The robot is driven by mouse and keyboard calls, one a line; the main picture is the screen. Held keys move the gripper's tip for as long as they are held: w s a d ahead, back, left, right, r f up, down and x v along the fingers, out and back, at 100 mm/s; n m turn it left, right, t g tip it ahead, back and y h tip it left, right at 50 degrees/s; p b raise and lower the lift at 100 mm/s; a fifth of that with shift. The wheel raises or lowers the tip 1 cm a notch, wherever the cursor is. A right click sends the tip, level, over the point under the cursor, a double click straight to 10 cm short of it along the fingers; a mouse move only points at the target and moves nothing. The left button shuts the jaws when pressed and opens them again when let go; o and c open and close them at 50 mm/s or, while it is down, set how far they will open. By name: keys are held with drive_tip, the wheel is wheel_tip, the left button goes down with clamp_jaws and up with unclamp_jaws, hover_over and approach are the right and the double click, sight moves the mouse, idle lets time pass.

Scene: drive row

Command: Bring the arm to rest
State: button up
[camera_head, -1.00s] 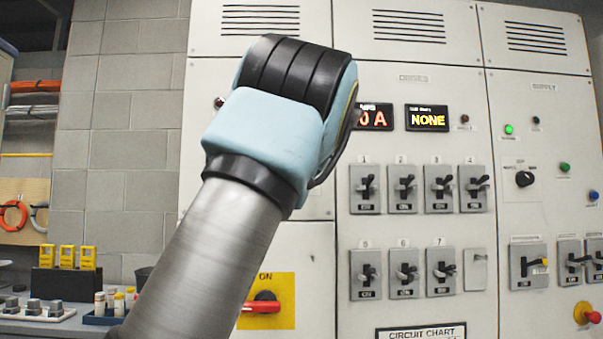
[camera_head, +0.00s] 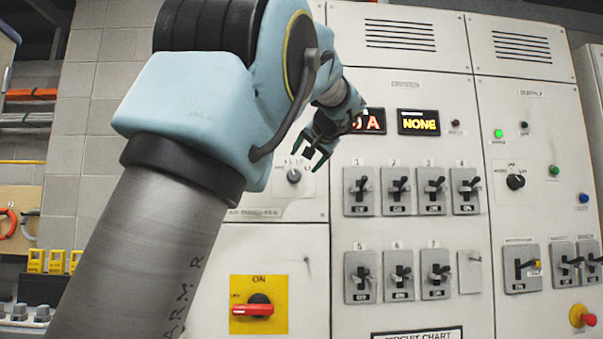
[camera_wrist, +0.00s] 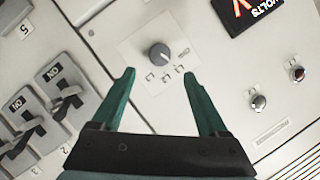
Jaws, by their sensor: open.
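My gripper (camera_head: 317,156) shows in the head view in front of the cabinet, just left of the numbered switches. Its fingers are apart and nothing is between them. In the wrist view my gripper (camera_wrist: 160,85) has two green fingers spread wide. A dark rotary knob (camera_wrist: 159,55) on the panel lies beyond the gap between them, apart from both fingers. The same knob (camera_head: 294,176) shows in the head view to the left of my gripper. My arm fills the left of the head view, raised and bent.
The cabinet has numbered toggle switches (camera_head: 361,190), a red handle on a yellow plate (camera_head: 257,300), lit displays (camera_head: 418,121) and a red stop button (camera_head: 581,315). A bench with yellow items (camera_head: 56,262) stands at the lower left.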

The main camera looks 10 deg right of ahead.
drive_tip(key=shift+s+r, duration=0.15)
drive_tip(key=shift+s, duration=0.3)
drive_tip(key=w+a+f+n+g+p, duration=0.1)
drive_tip(key=a+f+g, duration=0.1)
drive_tip(key=a+f, duration=0.45)
drive_tip(key=a+f+g+p, duration=0.1)
drive_tip(key=a+f+g, duration=0.25)
drive_tip(key=f, duration=0.65)
drive_tip(key=w+a+f+n+g+p, duration=0.1)
drive_tip(key=a+f+g+p, duration=0.1)
drive_tip(key=a+f, duration=0.5)
drive_tip(key=s+a+f+n+g+p, duration=0.1)
drive_tip(key=s+a+f, duration=0.2)
drive_tip(key=s+f, duration=0.4)
drive_tip(key=s+a+f+n+g+p, duration=0.1)
drive_tip(key=s+a+f+n+g, duration=0.1)
drive_tip(key=s+a+f, duration=0.2)
drive_tip(key=s+a+f+n+g+h+p, duration=0.1)
drive_tip(key=s+a+f+g, duration=0.1)
drive_tip(key=s+f, duration=0.8)
drive_tip(key=s+a, duration=0.1)
drive_tip(key=s, duration=0.2)
drive_tip(key=shift+s+a+p, duration=0.15)
drive_tip(key=shift+a+p, duration=0.2)
drive_tip(key=shift+a, duration=0.05)
drive_tip(key=shift+g, duration=0.25)
